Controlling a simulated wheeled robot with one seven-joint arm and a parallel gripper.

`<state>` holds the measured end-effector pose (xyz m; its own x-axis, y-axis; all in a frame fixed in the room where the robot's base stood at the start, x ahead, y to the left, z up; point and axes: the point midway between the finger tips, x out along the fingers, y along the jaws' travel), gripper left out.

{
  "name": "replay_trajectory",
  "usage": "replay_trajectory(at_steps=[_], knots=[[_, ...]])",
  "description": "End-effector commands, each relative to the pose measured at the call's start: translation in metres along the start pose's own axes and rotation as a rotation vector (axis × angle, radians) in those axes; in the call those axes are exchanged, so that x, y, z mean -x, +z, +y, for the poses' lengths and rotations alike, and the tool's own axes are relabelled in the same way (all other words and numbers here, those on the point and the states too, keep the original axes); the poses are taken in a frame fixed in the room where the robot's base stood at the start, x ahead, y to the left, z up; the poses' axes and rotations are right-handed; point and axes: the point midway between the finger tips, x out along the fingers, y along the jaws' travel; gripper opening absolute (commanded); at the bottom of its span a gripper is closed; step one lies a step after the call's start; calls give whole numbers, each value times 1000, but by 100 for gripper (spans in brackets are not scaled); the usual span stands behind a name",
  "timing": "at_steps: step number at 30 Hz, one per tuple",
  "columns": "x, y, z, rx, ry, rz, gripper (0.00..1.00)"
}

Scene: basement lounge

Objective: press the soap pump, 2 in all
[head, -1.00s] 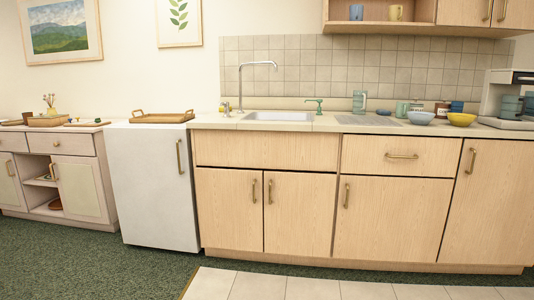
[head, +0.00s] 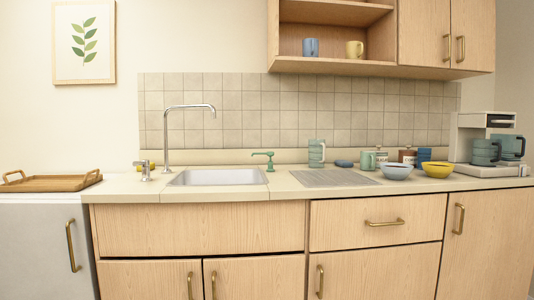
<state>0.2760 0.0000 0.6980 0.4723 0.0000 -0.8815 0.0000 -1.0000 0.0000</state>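The soap pump (head: 267,160) is a small green dispenser head with a spout pointing left. It stands upright on the counter (head: 285,188) at the right rear corner of the sink (head: 218,177). My gripper does not show in the head view, and nothing touches the pump.
A tall chrome faucet (head: 167,140) stands behind the sink. Right of the pump are a green-striped container (head: 316,153), a drying mat (head: 335,178), a blue bowl (head: 396,171), a yellow bowl (head: 437,169) and a coffee machine (head: 487,145). An open shelf (head: 335,67) hangs above.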

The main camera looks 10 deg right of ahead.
Motion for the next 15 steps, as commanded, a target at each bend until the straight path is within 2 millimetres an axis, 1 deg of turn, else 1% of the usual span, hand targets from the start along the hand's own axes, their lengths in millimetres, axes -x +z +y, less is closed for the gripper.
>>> replay_trajectory(at_steps=[2, 10, 15], knots=[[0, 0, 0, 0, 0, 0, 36], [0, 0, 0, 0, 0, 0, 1], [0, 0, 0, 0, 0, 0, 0]])
